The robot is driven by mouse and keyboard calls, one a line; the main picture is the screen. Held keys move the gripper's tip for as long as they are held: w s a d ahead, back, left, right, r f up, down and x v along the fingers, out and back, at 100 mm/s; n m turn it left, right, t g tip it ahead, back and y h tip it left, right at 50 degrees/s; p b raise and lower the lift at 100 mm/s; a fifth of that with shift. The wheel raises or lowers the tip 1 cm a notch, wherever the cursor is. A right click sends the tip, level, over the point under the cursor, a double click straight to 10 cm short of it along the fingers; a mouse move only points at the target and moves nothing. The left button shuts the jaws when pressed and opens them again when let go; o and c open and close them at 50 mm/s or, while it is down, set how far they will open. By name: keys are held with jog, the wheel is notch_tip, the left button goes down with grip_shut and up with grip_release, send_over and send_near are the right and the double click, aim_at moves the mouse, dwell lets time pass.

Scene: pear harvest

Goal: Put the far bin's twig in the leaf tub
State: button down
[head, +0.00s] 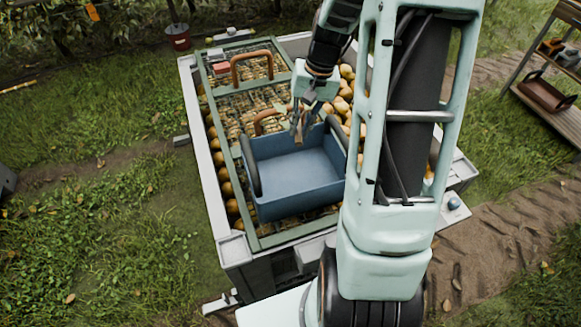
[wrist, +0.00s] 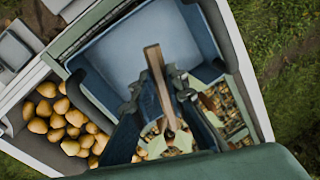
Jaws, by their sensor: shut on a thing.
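My gripper (head: 303,122) is shut on a brown, stick-like twig. The wrist view shows the twig (wrist: 154,66) standing out between the two fingertips of the gripper (wrist: 156,90). In the head view the gripper hangs at the back edge of an empty blue tub (head: 295,172) with dark handles. In the wrist view the twig's outer end overlaps the inside of the blue tub (wrist: 115,60); its height above the tub floor is hard to tell. No label shows that this is the leaf tub.
The blue tub rests on a green frame (head: 226,150) over a large pale bin with pears (head: 345,85). Brown arched handles (head: 252,66) stand on the frame behind it. A wooden shelf (head: 548,104) stands at right.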

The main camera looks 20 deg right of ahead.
jog(key=shift+s+f+b, duration=0.1)
jog(key=shift+f+b, duration=0.25)
jog(key=shift+f, duration=0.2)
notch_tip(320, 180, down, 5)
jog(key=b, duration=0.3)
jog(key=shift+r, duration=0.1)
jog(key=c, duration=1.8)
grip_release()
jog(key=shift+c, duration=0.2)
jog(key=shift+r, duration=0.15)
notch_tip(320, 180, up, 12)
jog(key=d, duration=0.2)
jog(key=shift+s+f, duration=0.2)
jog(key=shift+s, duration=0.2)
jog(key=shift+d, duration=0.1)
